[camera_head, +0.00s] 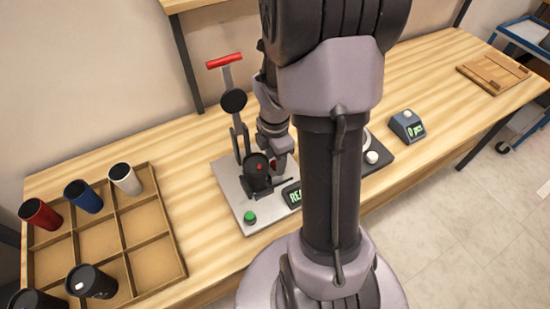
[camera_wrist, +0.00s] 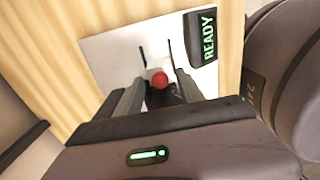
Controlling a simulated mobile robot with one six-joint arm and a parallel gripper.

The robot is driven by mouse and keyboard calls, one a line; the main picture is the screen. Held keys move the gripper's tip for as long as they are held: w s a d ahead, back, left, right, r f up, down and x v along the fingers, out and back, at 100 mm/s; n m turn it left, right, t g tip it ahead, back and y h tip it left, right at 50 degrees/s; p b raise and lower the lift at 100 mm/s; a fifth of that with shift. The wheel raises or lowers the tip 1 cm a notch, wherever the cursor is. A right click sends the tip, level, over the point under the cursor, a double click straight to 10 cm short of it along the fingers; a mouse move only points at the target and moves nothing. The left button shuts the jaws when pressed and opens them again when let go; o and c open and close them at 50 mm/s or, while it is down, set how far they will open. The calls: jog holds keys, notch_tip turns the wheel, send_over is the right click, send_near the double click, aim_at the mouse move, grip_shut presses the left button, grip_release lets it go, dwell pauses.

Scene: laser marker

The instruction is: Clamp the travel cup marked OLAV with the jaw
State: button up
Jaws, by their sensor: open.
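The red knob also shows in the head view (camera_head: 260,167). No OLAV mark is readable on any cup. A red cup (camera_head: 38,213), a blue cup (camera_head: 84,196), a white cup (camera_head: 125,178) and dark cups (camera_head: 92,282) stand in a tray.
The wooden tray (camera_head: 183,262) has several compartments, some empty. An upright post with a red handle (camera_head: 224,61) rises behind the plate (camera_head: 232,195). A green button (camera_head: 250,217) and a READY display (camera_wrist: 207,37) sit on the plate. A small readout box (camera_head: 407,126) stands at right.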

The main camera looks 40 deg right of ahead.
notch_tip(320, 180, up, 17)
jog(key=p, duration=0.8)
jog(key=shift+r, duration=0.2)
